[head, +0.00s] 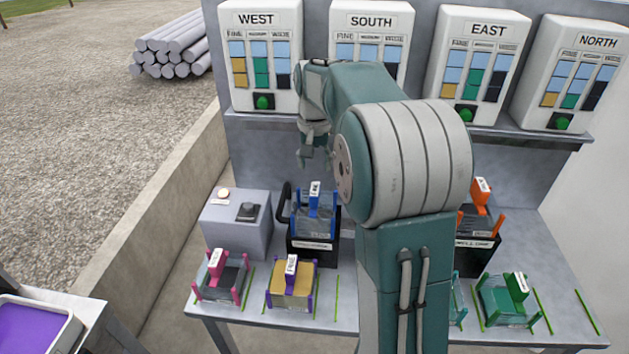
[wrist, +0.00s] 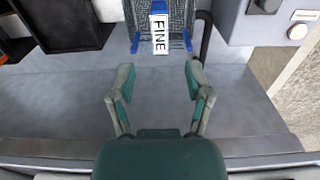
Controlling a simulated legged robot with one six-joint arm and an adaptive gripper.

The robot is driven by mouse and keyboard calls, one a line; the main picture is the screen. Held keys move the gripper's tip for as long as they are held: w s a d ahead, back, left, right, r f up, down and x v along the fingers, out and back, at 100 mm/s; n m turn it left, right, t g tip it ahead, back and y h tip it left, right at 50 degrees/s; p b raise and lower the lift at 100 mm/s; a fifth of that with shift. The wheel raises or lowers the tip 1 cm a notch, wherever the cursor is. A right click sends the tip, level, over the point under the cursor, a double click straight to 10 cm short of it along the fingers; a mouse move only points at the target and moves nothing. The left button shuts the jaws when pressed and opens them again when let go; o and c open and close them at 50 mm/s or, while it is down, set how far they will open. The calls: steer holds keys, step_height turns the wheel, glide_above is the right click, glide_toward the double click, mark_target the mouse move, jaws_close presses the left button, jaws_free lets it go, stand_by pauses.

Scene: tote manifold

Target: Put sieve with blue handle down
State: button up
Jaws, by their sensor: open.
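The sieve with the blue handle (head: 314,203) sits on a black box-like holder (head: 312,250) at the back of the table, left of my arm. Its upright blue handle carries a white label, which reads FINE in the wrist view (wrist: 160,34). My gripper (head: 314,160) hangs above and behind the sieve in the head view. In the wrist view my gripper (wrist: 159,82) is open and empty, with the blue handle beyond its fingertips and apart from them. The lower part of the sieve is partly hidden in the head view.
A grey box with buttons (head: 236,222) stands left of the sieve. Pink (head: 221,278), purple (head: 291,286) and green (head: 507,299) sieves line the front. An orange-handled sieve (head: 481,209) sits at right. Panels such as WEST (head: 262,60) stand behind. My arm hides the table's middle.

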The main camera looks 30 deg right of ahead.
steer(key=s+a+r+n+t, duration=0.1)
steer(key=s+a+r+n, duration=0.1)
steer(key=s+a+r, duration=0.4)
steer(key=s+a+r+n+t, duration=0.1)
steer(key=s+a+r+t, duration=0.1)
steer(key=s+a, duration=0.35)
steer(key=s+a+f+n+t, duration=0.1)
steer(key=s+f+n, duration=0.1)
steer(key=s, duration=0.5)
steer(key=s+a+f+n+t, duration=0.1)
steer(key=s+a+f, duration=0.1)
steer(key=s, duration=0.5)
steer(key=shift+f+n+t, duration=0.3)
steer(key=shift+f+n, duration=0.1)
steer(key=shift+f, duration=0.45)
